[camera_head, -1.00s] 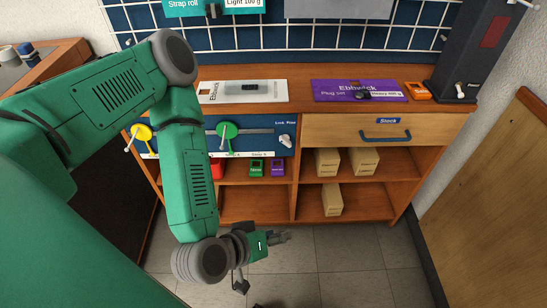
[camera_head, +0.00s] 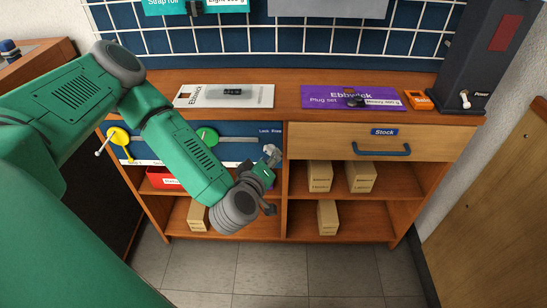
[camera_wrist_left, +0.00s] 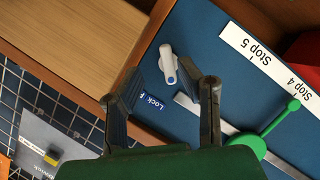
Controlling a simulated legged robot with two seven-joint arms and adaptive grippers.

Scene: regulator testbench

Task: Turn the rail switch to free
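The rail switch (camera_wrist_left: 167,60) is a small white and grey lever with a blue mark, on the blue rail panel (camera_wrist_left: 205,58) in the left wrist view. The "Lock Free" label beside it is partly hidden by a finger there; it also reads in the head view (camera_head: 271,131). My left gripper (camera_wrist_left: 170,80) is open, its two dark fingers pointing at the panel, with the switch between and just beyond the tips. Contact cannot be told. In the head view my left gripper (camera_head: 270,157) covers the switch area, so the two are hard to separate. My right gripper is not in view.
A green slider (camera_head: 208,137) and a yellow slider (camera_head: 119,138) sit on the panel's rail, left of my gripper. A drawer with a blue handle (camera_head: 381,150) is to the right. The wooden counter (camera_head: 287,94) is above; shelves with boxes (camera_head: 320,176) are below.

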